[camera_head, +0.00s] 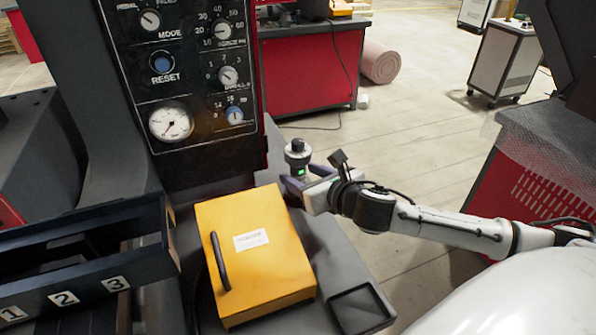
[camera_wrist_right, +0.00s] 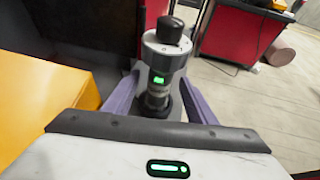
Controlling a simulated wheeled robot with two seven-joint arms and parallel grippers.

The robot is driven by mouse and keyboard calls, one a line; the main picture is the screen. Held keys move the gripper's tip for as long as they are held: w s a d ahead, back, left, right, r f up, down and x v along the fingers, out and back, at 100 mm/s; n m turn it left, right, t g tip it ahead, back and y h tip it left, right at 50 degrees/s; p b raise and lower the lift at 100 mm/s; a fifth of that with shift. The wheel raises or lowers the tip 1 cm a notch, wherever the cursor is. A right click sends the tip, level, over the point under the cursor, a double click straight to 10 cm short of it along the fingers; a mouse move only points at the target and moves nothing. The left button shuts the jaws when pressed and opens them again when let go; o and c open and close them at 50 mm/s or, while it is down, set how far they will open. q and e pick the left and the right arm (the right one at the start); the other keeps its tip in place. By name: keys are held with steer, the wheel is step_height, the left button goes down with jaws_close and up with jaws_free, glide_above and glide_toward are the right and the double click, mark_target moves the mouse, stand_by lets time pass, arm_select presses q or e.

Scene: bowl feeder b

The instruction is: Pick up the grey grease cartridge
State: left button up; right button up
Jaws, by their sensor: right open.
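The grey grease cartridge (camera_head: 298,155), a grey cylinder with a black cap and a small green display, stands upright at the back of the dark surface, right of the yellow box. In the right wrist view the cartridge (camera_wrist_right: 163,58) is centred, with a narrower, darker lower part. My right gripper (camera_head: 304,178) is open, its purple fingers on either side of that lower part. In the wrist view a gap shows beside the fingers (camera_wrist_right: 160,88); whether either touches is unclear. The foot of the cartridge is partly hidden by the gripper. My left gripper is not in view.
A yellow box (camera_head: 258,267) with a black handle lies just left of the gripper. The control panel (camera_head: 200,75) rises behind it. A numbered rack (camera_head: 90,262) is at left and a small black tray (camera_head: 362,309) at front right.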

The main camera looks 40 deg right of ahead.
steer(key=shift+x, duration=1.2)
steer(key=shift+r, duration=0.1)
steer(key=c, duration=1.3)
